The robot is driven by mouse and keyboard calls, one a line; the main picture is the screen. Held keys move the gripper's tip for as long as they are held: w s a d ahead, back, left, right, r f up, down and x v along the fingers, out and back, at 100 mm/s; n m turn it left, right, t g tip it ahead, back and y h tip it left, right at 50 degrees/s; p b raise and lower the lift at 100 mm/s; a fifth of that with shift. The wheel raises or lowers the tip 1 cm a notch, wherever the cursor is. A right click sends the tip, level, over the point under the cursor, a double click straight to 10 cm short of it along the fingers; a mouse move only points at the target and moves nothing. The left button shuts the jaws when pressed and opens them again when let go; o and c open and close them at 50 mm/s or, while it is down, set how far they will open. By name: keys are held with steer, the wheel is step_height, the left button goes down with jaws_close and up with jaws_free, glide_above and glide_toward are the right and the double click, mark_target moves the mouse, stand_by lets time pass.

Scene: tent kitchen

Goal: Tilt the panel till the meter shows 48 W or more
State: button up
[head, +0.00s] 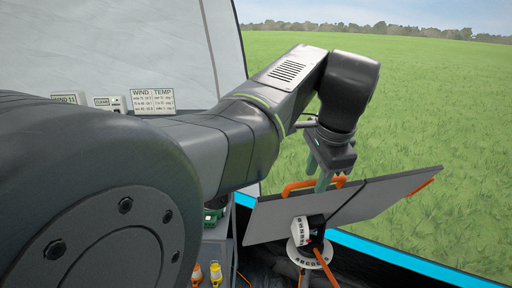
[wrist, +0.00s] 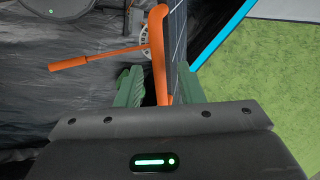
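The panel (head: 275,218) is a thin, pale-backed board on a pivot, tilted, with its right end higher in the head view. An orange handle (head: 300,186) is at its upper left edge. In the wrist view the panel's dark face (wrist: 178,35) is seen nearly edge-on beside the orange handle (wrist: 158,50). My gripper (head: 322,182) is at the handle, pointing down. In the wrist view its green fingers stand on either side of the handle, with a gap visible on the left, so it looks open around it. I see no readable watt meter.
An orange lever (head: 323,257) and a white scale disc (head: 310,256) are at the panel's mount. A wind and temperature card (head: 153,101) and small displays stand behind my arm. A green device (head: 212,217) is partly hidden. Open grass lies beyond the blue tent edge (head: 385,256).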

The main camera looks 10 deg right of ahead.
steer(key=v, duration=1.3)
steer(key=shift+r, duration=0.25)
steer(key=shift+s, duration=0.1)
steer(key=x, duration=1.4)
steer(key=shift+r, duration=0.25)
steer(key=shift+w, duration=0.4)
